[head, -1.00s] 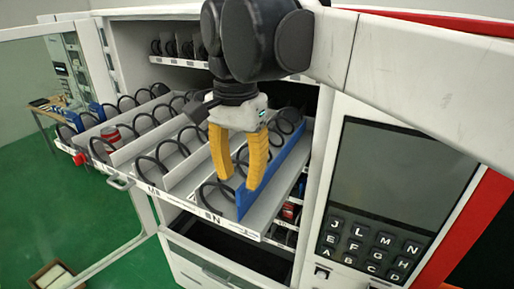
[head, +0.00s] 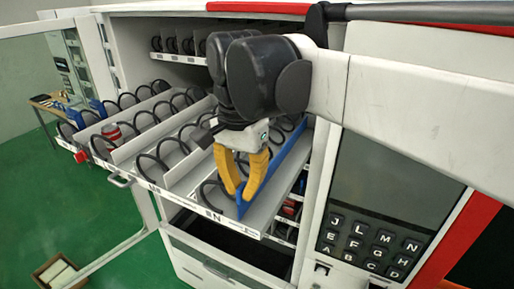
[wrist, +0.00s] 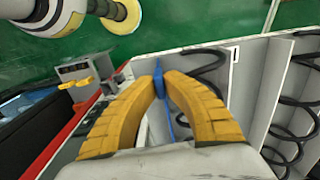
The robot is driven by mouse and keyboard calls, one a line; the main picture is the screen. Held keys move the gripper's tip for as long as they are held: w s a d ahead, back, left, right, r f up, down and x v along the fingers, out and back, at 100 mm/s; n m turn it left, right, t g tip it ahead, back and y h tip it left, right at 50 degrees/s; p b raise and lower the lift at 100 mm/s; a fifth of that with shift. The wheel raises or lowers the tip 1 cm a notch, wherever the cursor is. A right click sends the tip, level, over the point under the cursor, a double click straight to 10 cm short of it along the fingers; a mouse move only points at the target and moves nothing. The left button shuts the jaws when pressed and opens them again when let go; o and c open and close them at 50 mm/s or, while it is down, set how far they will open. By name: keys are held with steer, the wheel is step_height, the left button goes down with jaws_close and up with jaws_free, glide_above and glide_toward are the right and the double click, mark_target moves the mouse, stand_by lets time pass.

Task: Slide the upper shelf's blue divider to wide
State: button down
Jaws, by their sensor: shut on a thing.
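The upper shelf (head: 165,199) is pulled out of the machine, and its blue divider (head: 287,161) stands upright near the shelf's right side. My gripper (head: 241,193) has its yellow fingers closed on the divider near its front end. In the wrist view, the fingertips (wrist: 159,78) meet on either side of the blue divider (wrist: 171,122). The fingers hide part of the divider's front in the head view. A coil lane lies left of the divider, and a narrow bare strip of shelf shows to its right.
A red can (head: 111,133) sits in a left lane among black coils. The open glass door (head: 75,215) is at the left. The keypad panel (head: 365,245) stands close at the right. A lower shelf with small goods (head: 291,207) shows below.

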steer(key=d, duration=0.1)
steer(key=s+d, duration=0.1)
steer(key=d, duration=0.2)
steer(key=shift+s, duration=0.35)
steer(key=shift+a+f, duration=0.1)
steer(key=shift+a, duration=0.05)
steer(key=c, duration=1.5)
jaws_free()
steer(key=shift+d, duration=0.35)
steer(key=shift+a, duration=0.15)
steer(key=shift+r, duration=0.3)
step_height(320, 180, up, 12)
steer(key=shift+f, duration=0.2)
